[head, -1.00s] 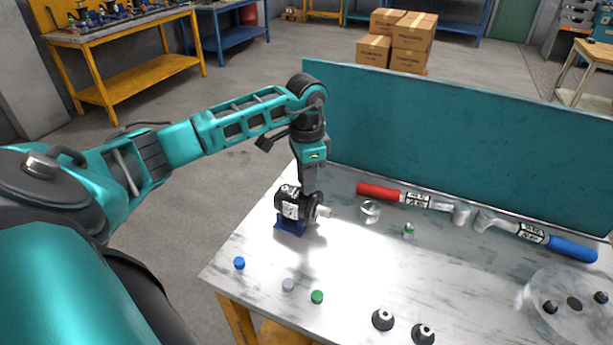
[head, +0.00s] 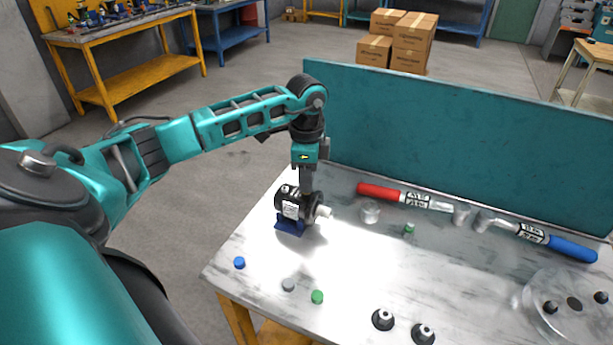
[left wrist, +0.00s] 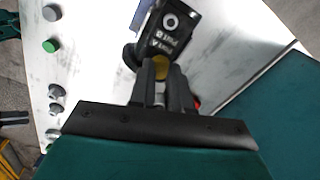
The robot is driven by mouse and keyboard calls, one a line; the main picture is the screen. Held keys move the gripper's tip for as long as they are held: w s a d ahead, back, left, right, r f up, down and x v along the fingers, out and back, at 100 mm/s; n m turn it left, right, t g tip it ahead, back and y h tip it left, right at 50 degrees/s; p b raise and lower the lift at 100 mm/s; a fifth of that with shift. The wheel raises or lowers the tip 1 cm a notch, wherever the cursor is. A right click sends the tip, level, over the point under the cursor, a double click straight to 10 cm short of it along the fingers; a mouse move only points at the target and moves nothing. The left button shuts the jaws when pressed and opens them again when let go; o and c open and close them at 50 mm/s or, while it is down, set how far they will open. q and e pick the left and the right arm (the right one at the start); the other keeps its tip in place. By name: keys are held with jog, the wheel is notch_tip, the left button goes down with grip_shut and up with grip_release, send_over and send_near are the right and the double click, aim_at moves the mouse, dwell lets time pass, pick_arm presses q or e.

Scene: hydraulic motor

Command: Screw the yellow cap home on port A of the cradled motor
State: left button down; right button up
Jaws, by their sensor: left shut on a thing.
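The black motor (head: 291,203) with a white label sits in a blue cradle (head: 290,228) at the left of the table; a pale shaft points right. In the left wrist view the motor (left wrist: 172,30) is just beyond my fingertips. My left gripper (head: 308,192) points down on top of the motor. In the left wrist view my left gripper (left wrist: 160,72) is shut on the yellow cap (left wrist: 160,66), which is against or very near the motor's body. The fingers hide most of the cap and port A, so I cannot tell how deep it sits. My right gripper is not in view.
A blue cap (head: 239,262), a grey cap (head: 288,285) and a green cap (head: 317,297) lie in front of the cradle. A teal panel (head: 450,140) closes the back.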

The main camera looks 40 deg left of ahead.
pick_arm(q)
jog(key=shift+m, duration=0.5)
jog(key=m, duration=0.4)
jog(key=shift+m, duration=0.3)
jog(key=c, duration=1.2)
grip_release()
